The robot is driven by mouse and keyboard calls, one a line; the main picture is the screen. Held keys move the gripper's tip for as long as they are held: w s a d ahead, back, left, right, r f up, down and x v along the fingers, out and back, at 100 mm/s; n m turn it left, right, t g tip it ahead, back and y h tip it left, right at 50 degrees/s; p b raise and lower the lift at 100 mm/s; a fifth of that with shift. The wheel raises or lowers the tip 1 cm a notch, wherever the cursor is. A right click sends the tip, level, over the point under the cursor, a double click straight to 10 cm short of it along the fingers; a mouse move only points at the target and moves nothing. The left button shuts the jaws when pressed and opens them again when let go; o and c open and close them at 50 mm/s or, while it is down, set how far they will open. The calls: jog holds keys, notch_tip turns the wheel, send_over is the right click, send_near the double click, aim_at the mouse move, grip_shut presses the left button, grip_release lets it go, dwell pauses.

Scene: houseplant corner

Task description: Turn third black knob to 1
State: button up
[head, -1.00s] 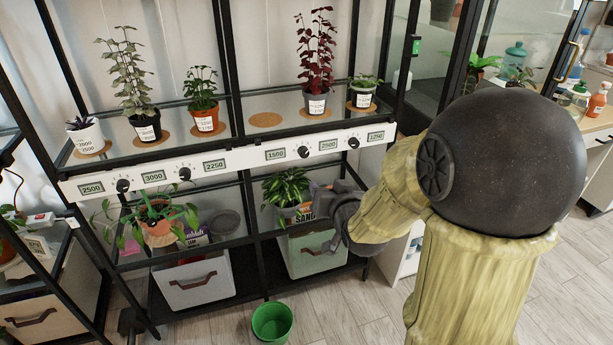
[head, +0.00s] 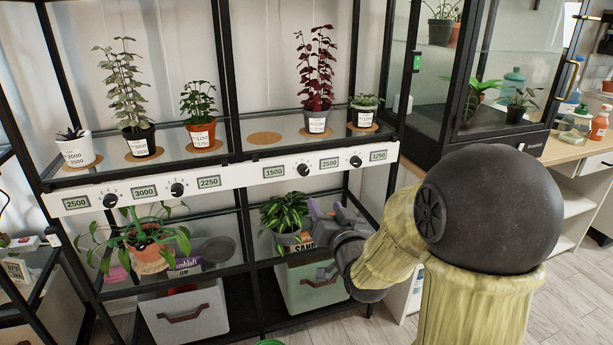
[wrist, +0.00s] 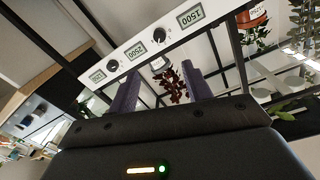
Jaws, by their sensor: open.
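The white control strip (head: 240,176) runs along the shelf front with several black knobs and small displays. Third from the left is a black knob (head: 303,169), between a display reading 1500 (head: 274,171) and one reading 2500 (head: 330,163). Its pointer setting is too small to read.
Potted plants, including a dark red one (head: 316,75), stand on the shelf above the strip. Below are a leafy plant (head: 287,213) and a bin (head: 312,285), close to my gripper. A black upright (head: 232,90) divides the rack.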

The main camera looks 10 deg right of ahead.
aim_at(305, 172)
jog(key=w, duration=0.5)
jog(key=w+a+b, duration=0.1)
jog(key=w, duration=0.5)
jog(key=w+b, duration=0.1)
jog(key=w, duration=0.4)
jog(key=shift+w+a, duration=0.2)
jog(key=shift+w, duration=0.15)
jog(key=shift+c, duration=0.3)
jog(key=c, duration=0.9)
